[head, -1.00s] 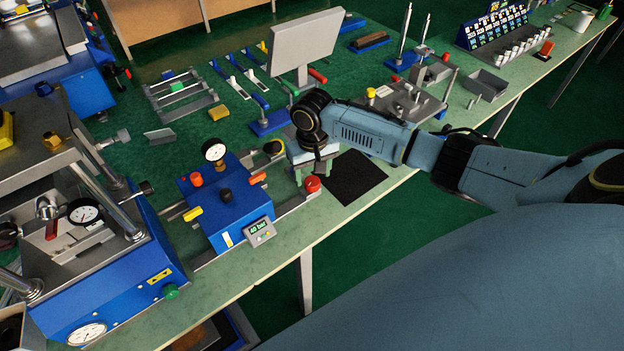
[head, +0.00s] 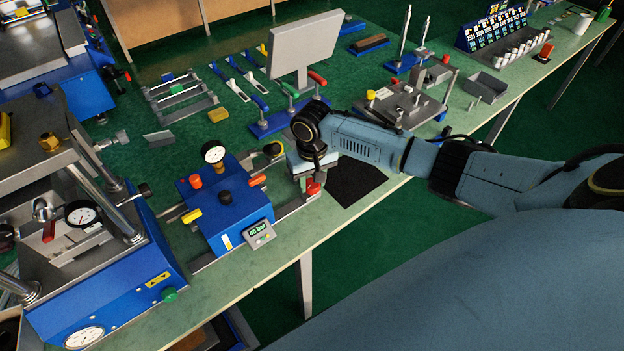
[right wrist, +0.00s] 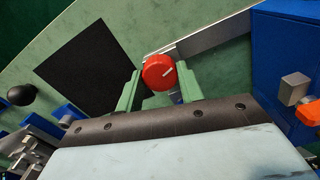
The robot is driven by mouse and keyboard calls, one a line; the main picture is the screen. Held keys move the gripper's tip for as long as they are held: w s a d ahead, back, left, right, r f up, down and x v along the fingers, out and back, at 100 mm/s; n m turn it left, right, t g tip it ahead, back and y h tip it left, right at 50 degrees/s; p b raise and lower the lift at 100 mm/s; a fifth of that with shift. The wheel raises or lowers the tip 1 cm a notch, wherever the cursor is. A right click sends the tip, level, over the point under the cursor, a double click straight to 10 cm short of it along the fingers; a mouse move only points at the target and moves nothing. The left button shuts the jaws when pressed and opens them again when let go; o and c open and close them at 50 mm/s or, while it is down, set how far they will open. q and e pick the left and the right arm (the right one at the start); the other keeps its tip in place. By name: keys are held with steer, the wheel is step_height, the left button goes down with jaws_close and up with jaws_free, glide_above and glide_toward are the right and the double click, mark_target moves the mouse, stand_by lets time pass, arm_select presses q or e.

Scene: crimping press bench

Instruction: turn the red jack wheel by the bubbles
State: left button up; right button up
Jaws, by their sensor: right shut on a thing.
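The red jack wheel (head: 313,188) is a round red knob with a white line on its face. It sits at the front right of the blue press unit, by the bench's front edge. In the right wrist view the wheel (right wrist: 158,72) shows between the two green fingers of my right gripper (right wrist: 159,78), which is shut on it. In the head view the right gripper (head: 309,178) comes down from above and partly covers the wheel. My left gripper is not in view. I cannot make out any bubbles in either view.
The blue unit (head: 225,212) with a gauge and a small display (head: 260,234) stands left of the wheel. A black mat (head: 355,182) lies to its right. A grey monitor panel (head: 303,45) stands behind. A large blue press (head: 110,290) fills the left.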

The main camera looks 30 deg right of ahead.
steer(key=shift+r+n+p, duration=0.15)
steer(key=shift+n+p, duration=1.55)
steer(key=n+p, duration=0.2)
steer(key=n, duration=0.2)
steer(key=shift+n, duration=0.3)
steer(key=n+p, duration=0.1)
steer(key=n, duration=0.2)
steer(key=shift+n, duration=1.8)
steer(key=o, duration=1)
